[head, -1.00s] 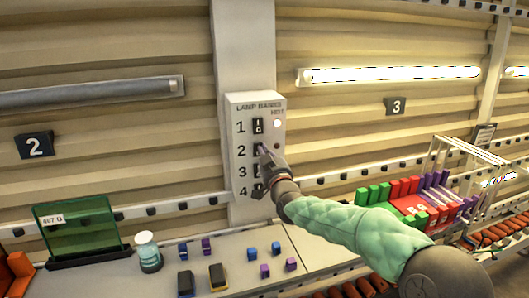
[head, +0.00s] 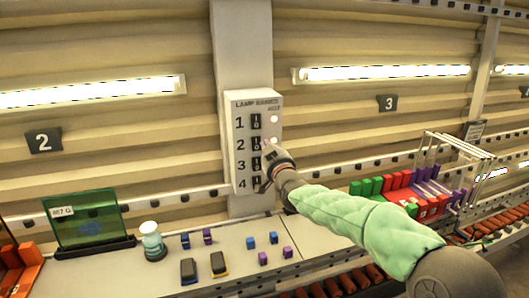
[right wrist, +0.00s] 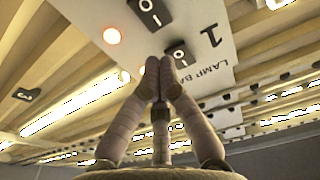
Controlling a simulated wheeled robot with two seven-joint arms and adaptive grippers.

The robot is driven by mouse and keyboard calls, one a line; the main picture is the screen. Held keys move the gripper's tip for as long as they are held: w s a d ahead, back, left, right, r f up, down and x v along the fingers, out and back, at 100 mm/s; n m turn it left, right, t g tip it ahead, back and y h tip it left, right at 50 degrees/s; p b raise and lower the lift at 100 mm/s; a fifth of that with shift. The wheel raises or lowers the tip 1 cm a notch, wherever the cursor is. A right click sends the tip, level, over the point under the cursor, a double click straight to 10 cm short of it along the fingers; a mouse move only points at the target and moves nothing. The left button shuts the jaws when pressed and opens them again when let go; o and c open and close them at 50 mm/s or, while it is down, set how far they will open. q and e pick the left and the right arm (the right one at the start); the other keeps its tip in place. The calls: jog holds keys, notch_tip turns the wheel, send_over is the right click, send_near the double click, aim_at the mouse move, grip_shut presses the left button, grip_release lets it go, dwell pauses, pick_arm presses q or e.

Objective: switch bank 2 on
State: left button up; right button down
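The lamp bank panel (head: 244,175) is a white box on the post, with rocker switches numbered 1 to 4. The bank 2 switch (head: 256,144) has my right gripper's tips (head: 266,145) just at its right side; I cannot tell whether they touch. The lights beside rows 1 (head: 274,118) and 2 (head: 274,139) glow. The bank 2 lamp tube (head: 95,92) on the left wall is lit. In the right wrist view, the fingers (right wrist: 165,68) are together and empty, in front of the panel (right wrist: 120,12). The gripper partly hides switches 3 and 4. My left gripper is not in view.
Below the panel is a bench (head: 225,275) with small blue and purple blocks, a jar (head: 152,242) and a green glass plate (head: 90,222). A wire rack (head: 455,165) and red and green blocks stand to the right. The bank 3 tube (head: 385,73) is lit.

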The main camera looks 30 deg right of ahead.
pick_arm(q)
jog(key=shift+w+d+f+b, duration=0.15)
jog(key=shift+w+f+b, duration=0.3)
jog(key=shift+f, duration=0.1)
pick_arm(e)
jog(key=s+a+r, duration=0.1)
jog(key=s, duration=0.7)
jog(key=shift+a+r, duration=0.2)
jog(key=shift+a, duration=0.15)
